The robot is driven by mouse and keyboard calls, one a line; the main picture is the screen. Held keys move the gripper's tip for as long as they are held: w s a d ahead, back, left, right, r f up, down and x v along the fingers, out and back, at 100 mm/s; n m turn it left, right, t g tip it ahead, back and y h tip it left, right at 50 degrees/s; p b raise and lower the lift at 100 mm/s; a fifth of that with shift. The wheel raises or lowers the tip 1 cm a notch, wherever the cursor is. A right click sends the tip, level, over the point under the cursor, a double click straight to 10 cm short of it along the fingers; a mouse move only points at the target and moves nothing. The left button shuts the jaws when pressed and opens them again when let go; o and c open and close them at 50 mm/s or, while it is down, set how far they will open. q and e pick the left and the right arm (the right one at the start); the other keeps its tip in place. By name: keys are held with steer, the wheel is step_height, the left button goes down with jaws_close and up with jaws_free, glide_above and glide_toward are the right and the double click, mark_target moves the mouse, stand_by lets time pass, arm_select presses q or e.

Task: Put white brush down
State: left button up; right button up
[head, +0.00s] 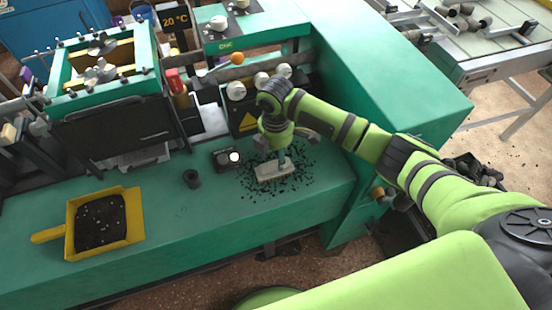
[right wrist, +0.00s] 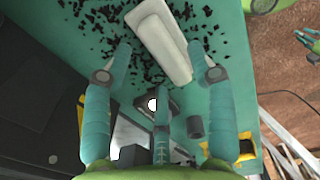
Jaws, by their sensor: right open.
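The white brush (head: 275,173) lies on the green machine's work surface among scattered black bits. In the right wrist view the brush (right wrist: 160,42) shows as a pale block with a raised grip, beyond the fingertips. My right gripper (head: 285,148) is just above the brush in the head view, pointing down. Its teal fingers (right wrist: 160,65) are spread apart in the right wrist view, with none closed around the brush. Whether a fingertip touches the brush I cannot tell.
A yellow dustpan (head: 134,214) holding dark bits lies at the left of the surface. A small black button box (head: 227,159) and a dark cylinder (head: 191,179) stand left of the brush. The machine's knob panel (head: 246,118) rises behind. The surface between dustpan and cylinder is clear.

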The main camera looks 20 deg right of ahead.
mark_target(276, 161)
step_height(276, 161, up, 9)
steer(key=shift+b, duration=0.45)
steer(key=shift+f, duration=0.1)
